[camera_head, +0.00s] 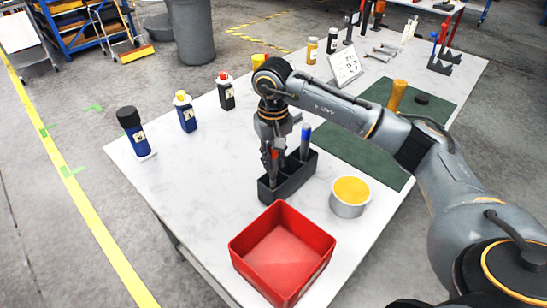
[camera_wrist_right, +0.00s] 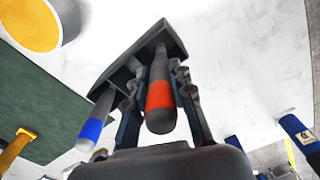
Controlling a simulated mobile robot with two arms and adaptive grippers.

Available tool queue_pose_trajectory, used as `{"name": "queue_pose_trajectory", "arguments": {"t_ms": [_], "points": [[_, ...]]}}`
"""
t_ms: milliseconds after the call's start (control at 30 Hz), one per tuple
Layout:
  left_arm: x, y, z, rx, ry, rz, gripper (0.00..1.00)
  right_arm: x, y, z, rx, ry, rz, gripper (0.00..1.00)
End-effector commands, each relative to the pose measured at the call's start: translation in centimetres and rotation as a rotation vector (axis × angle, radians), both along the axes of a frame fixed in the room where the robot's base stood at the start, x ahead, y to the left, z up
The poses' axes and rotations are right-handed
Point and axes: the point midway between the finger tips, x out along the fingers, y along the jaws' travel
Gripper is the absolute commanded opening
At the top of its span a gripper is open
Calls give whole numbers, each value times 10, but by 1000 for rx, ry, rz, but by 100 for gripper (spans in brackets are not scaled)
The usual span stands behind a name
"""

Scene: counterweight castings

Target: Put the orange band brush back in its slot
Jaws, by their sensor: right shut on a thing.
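The orange band brush (camera_wrist_right: 160,95) is a dark handle with an orange band, held between the fingers of my right gripper (camera_wrist_right: 158,100). In the head view my right gripper (camera_head: 270,150) points down over the left end of the dark slotted holder (camera_head: 290,185), and the orange band (camera_head: 274,155) shows at its fingers. The brush's lower end meets the holder (camera_wrist_right: 125,68) in the wrist view; how deep it sits in a slot is hidden. A blue band brush (camera_head: 305,140) stands in another slot, also seen in the wrist view (camera_wrist_right: 92,128). My left gripper is not in view.
A red bin (camera_head: 322,238) and a round tin with yellow contents (camera_head: 350,208) stand close to the holder. Several bottles, including a blue one (camera_head: 187,115), stand to the left. A green mat (camera_head: 350,155) lies at the right; the table's left front is clear.

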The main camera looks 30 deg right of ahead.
Motion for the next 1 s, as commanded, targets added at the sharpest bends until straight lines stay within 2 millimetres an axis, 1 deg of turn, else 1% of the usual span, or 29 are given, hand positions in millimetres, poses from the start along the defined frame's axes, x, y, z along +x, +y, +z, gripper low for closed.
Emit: {"name": "queue_pose_trajectory", "arguments": {"t_ms": [100,800,833,933,1000], "points": [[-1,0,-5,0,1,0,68,0,0,-5,0,0,0,0],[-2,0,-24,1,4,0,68,0,0,-26,-1,0,0,0],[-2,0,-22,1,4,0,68,0,0,-24,0,0,0,29],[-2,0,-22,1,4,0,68,0,0,-24,0,0,0,49],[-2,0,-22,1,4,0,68,0,0,-24,0,0,0,49]]}}
